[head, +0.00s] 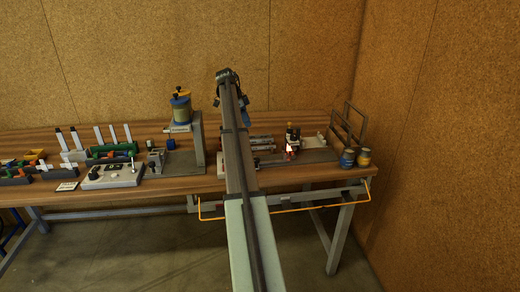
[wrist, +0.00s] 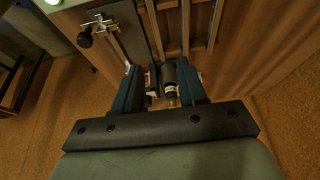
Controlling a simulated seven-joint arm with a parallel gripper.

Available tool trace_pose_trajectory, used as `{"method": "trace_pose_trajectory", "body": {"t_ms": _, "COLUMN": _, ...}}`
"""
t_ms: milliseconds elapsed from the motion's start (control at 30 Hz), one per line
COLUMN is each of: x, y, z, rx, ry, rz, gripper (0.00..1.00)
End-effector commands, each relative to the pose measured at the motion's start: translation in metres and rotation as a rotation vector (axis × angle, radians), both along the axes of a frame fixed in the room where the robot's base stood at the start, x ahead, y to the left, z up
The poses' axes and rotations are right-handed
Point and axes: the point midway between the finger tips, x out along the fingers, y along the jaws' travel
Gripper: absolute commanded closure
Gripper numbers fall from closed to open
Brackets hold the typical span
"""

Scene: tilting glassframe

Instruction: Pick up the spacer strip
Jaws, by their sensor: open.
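I cannot make out the spacer strip for certain in either view. My gripper (wrist: 160,97) is open in the wrist view, with its two dark blue-grey fingers apart. Small dark cylindrical shapes with pale bands show between the fingers; I cannot tell whether they are held or lie beyond. In the head view my arm reaches over the wooden workbench (head: 160,186), and its far end stands above the back of the bench. The fingertips are not clear there, and the arm hides part of the bench middle.
Green and white fixtures (head: 112,172) crowd the bench's left half. A grey upright stand (head: 198,142) is left of my arm. Right of it are small bottles (head: 292,140), a wire rack (head: 348,122) and two cans (head: 348,159). A cork-like wall closes off the right.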

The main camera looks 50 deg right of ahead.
Motion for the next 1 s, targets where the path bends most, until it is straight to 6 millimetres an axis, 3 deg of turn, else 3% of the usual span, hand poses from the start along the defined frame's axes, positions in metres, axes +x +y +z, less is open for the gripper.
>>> {"method": "trace_pose_trajectory", "body": {"t_ms": 500, "x": -0.021, "y": -0.018, "z": -0.069, "rx": 0.002, "ry": 0.002, "rz": 0.0, "gripper": 0.58}}
{"method": "trace_pose_trajectory", "body": {"t_ms": 767, "x": -0.025, "y": -0.022, "z": -0.081, "rx": 0.0, "ry": 0.0, "rz": 0.001, "gripper": 0.58}}
{"method": "trace_pose_trajectory", "body": {"t_ms": 1000, "x": -0.036, "y": -0.026, "z": -0.106, "rx": 0.001, "ry": 0.001, "rz": 0.001, "gripper": 0.58}}
